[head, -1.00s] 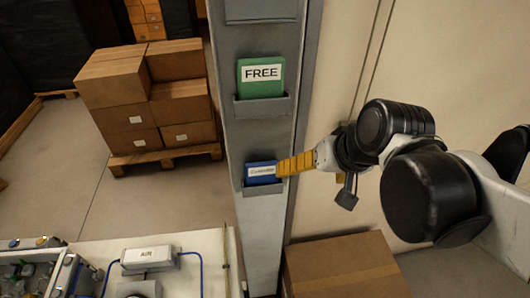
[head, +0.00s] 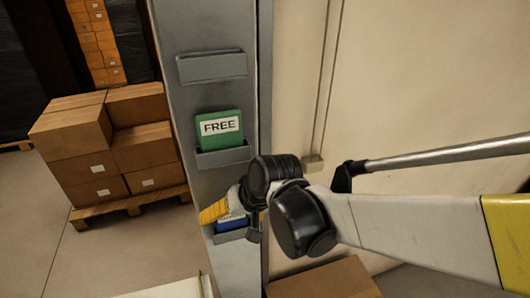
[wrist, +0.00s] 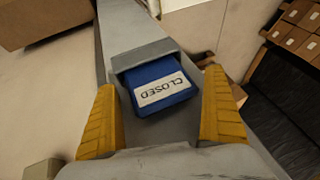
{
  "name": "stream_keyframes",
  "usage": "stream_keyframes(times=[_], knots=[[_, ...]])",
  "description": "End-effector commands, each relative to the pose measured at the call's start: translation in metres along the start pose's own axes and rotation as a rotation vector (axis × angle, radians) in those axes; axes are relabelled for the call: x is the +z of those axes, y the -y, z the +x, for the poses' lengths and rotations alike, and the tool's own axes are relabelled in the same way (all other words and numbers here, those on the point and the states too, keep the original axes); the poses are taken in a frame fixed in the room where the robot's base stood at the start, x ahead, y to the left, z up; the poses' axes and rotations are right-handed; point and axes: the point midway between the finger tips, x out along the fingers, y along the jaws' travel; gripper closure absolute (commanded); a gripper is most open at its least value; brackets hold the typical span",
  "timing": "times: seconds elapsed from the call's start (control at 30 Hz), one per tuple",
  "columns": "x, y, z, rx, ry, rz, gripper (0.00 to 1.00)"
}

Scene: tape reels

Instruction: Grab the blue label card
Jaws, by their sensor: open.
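The blue label card (wrist: 160,84) has a white strip reading CLOSED, upside down in the wrist view. It sits in a grey holder (wrist: 143,57) on the grey post. In the head view the blue card (head: 232,223) is partly hidden by my wrist and a finger. My gripper (wrist: 168,118) is open, with one yellow finger on each side of the card. The card lies between and a little beyond the fingers, and I see no contact. In the head view my gripper (head: 213,212) is at the lower holder.
A green FREE card (head: 219,130) stands in the holder above, and a higher holder (head: 212,67) is empty. Cardboard boxes (head: 110,140) are stacked on a pallet at left. Another box (head: 322,280) stands low by the wall, right of the post.

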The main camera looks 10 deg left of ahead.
Motion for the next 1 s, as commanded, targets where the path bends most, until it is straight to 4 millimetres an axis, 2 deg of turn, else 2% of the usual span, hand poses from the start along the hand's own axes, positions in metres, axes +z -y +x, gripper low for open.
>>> stream_keyframes(times=[0.1,0.27,0.3,0.47,1.0], knots=[[0.0004,0.0001,0.0076,0.000,0.000,-0.001,0.00],[0.0003,0.0001,0.0073,0.000,0.000,0.000,0.00],[0.0003,0.0000,0.0073,0.000,0.000,0.000,0.03],[0.0003,0.0000,0.0071,0.000,0.000,0.000,0.51],[-0.0021,0.0017,0.0024,0.000,0.000,0.000,0.53]])
